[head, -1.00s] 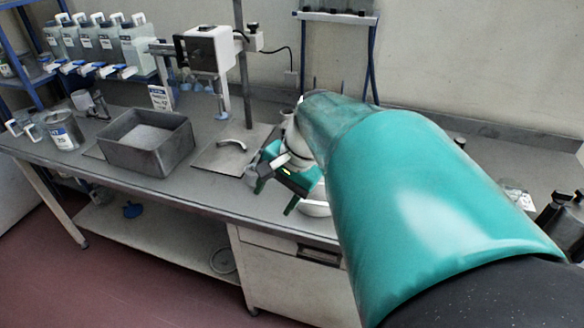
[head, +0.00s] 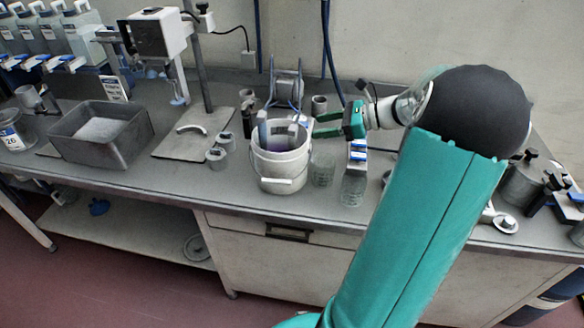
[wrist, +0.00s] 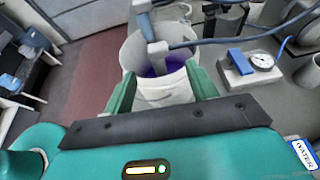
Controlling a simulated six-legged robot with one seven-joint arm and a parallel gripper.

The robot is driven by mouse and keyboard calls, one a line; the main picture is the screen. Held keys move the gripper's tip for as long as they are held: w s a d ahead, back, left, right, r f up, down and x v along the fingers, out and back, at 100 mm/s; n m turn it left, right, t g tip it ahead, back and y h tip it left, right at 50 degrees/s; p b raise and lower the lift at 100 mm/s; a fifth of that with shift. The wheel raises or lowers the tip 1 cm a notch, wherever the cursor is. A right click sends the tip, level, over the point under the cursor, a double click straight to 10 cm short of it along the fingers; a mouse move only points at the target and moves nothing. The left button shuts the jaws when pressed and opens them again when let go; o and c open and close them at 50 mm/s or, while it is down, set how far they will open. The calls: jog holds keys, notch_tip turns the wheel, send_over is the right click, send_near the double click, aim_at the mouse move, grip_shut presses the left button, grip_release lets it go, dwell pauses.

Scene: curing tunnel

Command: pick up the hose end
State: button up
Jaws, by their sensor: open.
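A white bucket (head: 281,172) with purple-blue contents stands on the bench; it also shows in the wrist view (wrist: 165,90). In the wrist view, a blue hose (wrist: 230,42) comes from the right and meets a grey-blue upright piece (wrist: 155,50) over the bucket mouth. This looks like the hose end, but I cannot tell for sure. My gripper (head: 317,124) is open, just right of the bucket's upper rim and pointing left. In the wrist view, my gripper (wrist: 161,70) has its fingers apart, with the bucket and upright piece showing between them. Nothing is held.
Clear glass jars (head: 322,170) stand right of the bucket. A dial gauge on a block (wrist: 262,62) is to the right in the wrist view. A reel (head: 287,85) stands behind the bucket. A grey tray (head: 105,148) and a stand plate (head: 170,148) are at left.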

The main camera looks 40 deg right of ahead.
jog(key=x, duration=1.1)
jog(key=shift+f, duration=0.2)
jog(key=shift+s, duration=0.15)
grip_shut()
